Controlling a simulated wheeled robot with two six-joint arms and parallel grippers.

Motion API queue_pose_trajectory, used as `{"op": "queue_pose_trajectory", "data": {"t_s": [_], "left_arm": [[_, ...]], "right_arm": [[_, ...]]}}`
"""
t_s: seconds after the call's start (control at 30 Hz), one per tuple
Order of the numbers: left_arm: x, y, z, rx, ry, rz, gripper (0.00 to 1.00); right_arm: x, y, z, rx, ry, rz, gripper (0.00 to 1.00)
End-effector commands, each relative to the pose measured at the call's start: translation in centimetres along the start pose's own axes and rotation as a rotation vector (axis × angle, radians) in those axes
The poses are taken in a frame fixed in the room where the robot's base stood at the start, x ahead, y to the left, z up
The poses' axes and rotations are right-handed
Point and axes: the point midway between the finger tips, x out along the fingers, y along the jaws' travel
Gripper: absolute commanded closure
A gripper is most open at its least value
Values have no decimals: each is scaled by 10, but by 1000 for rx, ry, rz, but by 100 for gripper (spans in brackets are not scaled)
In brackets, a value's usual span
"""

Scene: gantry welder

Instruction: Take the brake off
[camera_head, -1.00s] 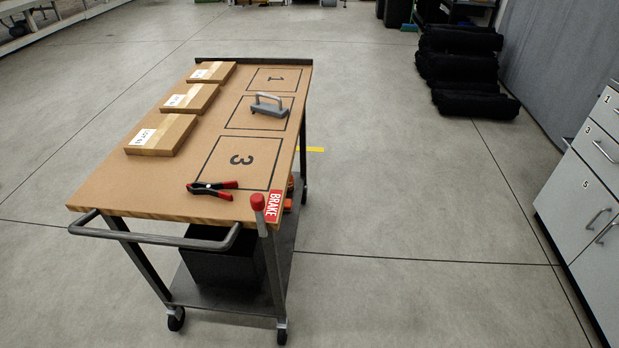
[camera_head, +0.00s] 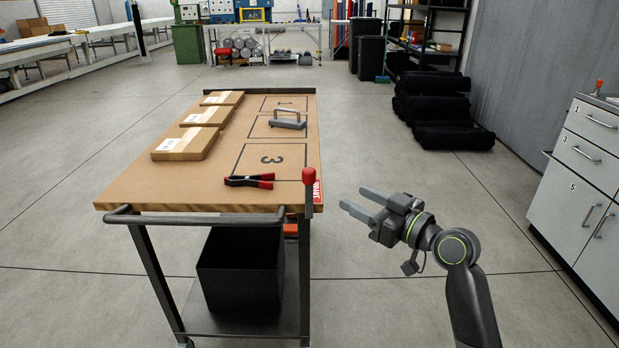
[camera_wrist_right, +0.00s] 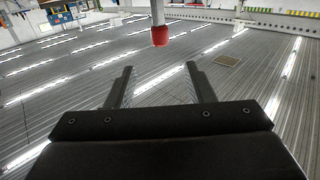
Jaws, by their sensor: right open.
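The brake lever with its red knob (camera_head: 309,176) stands upright at the near right corner of the cart (camera_head: 150,198). The gripper is open and empty. In the right wrist view the red knob (camera_wrist_right: 160,37) is ahead of and above the open fingers (camera_wrist_right: 160,85), between them in line. My left gripper is not in view.
On the cart top are several cardboard boxes (camera_head: 187,144), a grey handled block (camera_head: 287,120) and a red-black clamp (camera_head: 249,181). The cart's push handle (camera_head: 200,219) juts towards me. White drawers (camera_head: 585,150) stand right. The floor between is clear.

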Motion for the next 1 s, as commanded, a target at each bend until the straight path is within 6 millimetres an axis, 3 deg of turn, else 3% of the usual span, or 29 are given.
{"op": "queue_pose_trajectory", "data": {"t_s": [0.3,0.6,0.8,1.0], "left_arm": [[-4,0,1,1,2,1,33],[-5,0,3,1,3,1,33],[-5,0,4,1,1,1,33],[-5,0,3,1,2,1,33]], "right_arm": [[66,-1,-1,5,0,-1,52],[115,0,0,3,-1,1,52],[137,1,1,3,-1,2,52],[146,0,1,2,0,2,52]]}}
